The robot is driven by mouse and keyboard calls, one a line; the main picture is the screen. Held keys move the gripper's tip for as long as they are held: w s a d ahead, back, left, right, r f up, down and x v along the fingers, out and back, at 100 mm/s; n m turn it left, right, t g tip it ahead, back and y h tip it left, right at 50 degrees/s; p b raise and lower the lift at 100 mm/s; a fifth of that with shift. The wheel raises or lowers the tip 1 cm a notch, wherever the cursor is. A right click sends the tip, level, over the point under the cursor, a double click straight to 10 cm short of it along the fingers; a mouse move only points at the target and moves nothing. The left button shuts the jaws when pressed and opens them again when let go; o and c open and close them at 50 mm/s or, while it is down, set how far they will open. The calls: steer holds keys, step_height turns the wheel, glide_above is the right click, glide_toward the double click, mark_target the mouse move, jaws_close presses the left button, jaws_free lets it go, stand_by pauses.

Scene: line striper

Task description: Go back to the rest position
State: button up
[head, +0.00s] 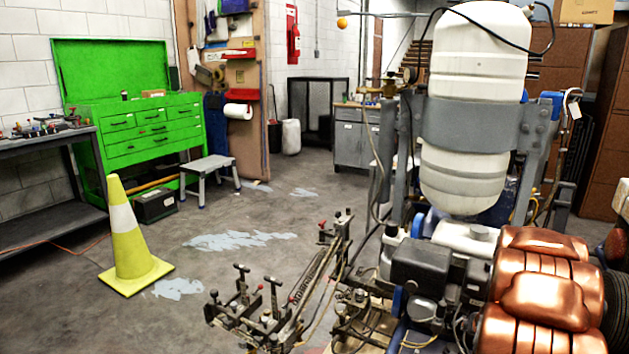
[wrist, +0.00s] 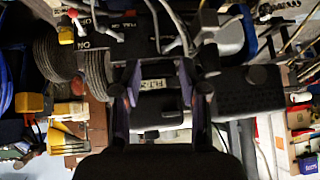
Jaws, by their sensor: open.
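My gripper (wrist: 158,68) shows in the wrist view, with its two fingers apart and nothing held between them. Beyond the fingers is dark machinery with a small light label (wrist: 154,84). I cannot tell how far it is from the fingertips. My gripper does not show in the head view. The line striper (head: 467,250) fills the right side of the head view, with a large white tank (head: 473,60) held upright by a grey band and copper-coloured padded parts (head: 540,290) at the lower right.
A yellow cone (head: 129,240) stands on the floor at left. Behind it are a green tool chest (head: 150,130), a black box (head: 155,205) and a grey step stool (head: 208,165). Open floor lies in the middle. The wrist view shows black wheels (wrist: 55,55) and cluttered shelves.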

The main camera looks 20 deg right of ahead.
steer(key=s+a+r+n+g+y, duration=0.1)
steer(key=a+r+g, duration=0.15)
steer(key=a, duration=0.55)
steer(key=s+a+r+n+g, duration=0.15)
steer(key=a+r, duration=0.25)
steer(key=a, duration=0.4)
steer(key=s+a+r+n+g+y, duration=0.1)
steer(key=a+r, duration=0.2)
steer(key=a, duration=0.6)
steer(key=s+a+r+n+g+y, duration=0.2)
steer(key=s+a+n, duration=0.1)
steer(key=s+a, duration=0.7)
steer(key=s+a+r+n+g+y, duration=0.2)
steer(key=s+a+r+n, duration=0.1)
steer(key=s+a, duration=0.8)
step_height(320, 180, up, 22)
steer(key=a+p, duration=0.1)
steer(key=p, duration=2)
steer(key=shift+w+a+t, duration=0.35)
steer(key=shift+w+t, duration=0.05)
steer(key=shift+w, duration=0.05)
